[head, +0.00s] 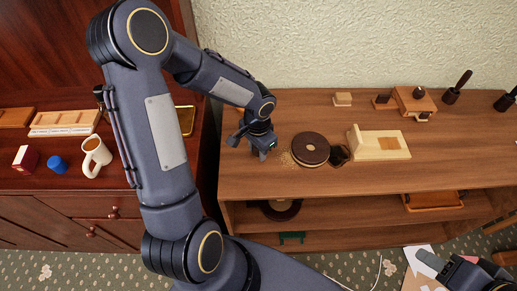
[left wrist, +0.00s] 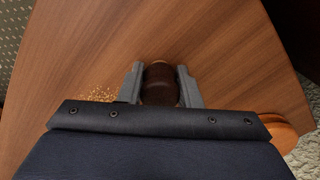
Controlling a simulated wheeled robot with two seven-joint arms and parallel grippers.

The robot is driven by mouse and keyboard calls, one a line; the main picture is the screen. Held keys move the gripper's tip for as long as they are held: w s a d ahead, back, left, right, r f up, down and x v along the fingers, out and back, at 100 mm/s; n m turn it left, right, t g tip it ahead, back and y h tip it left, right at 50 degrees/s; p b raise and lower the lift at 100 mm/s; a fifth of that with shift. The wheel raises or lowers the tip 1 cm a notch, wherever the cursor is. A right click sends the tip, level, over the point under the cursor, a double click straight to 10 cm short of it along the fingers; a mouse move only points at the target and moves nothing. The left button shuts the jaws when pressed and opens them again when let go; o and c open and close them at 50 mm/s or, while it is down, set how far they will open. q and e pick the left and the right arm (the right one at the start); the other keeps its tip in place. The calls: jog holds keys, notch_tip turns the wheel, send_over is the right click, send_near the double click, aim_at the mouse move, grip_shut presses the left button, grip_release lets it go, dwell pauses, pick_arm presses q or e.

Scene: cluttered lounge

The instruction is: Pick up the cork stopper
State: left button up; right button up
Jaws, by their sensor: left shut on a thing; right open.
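My left gripper (head: 263,151) is low over the left end of the long wooden bench top (head: 260,185). In the left wrist view the left gripper (left wrist: 160,88) is shut on a short dark brown cylinder with a tan end, seemingly the cork stopper (left wrist: 158,85). Its lower part is hidden by the gripper body. In the head view the fingers hide the stopper, and I cannot tell whether it touches the bench top. My right gripper (head: 445,268) is open and empty at the lower right, in front of the bench.
Tan crumbs (head: 286,159), a dark round disc (head: 310,143) and a dark heap (head: 338,154) lie right of the left gripper. The bench's front middle is clear.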

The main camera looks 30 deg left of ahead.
pick_arm(q)
jog(key=shift+c, duration=0.8)
jog(key=shift+r, duration=0.1)
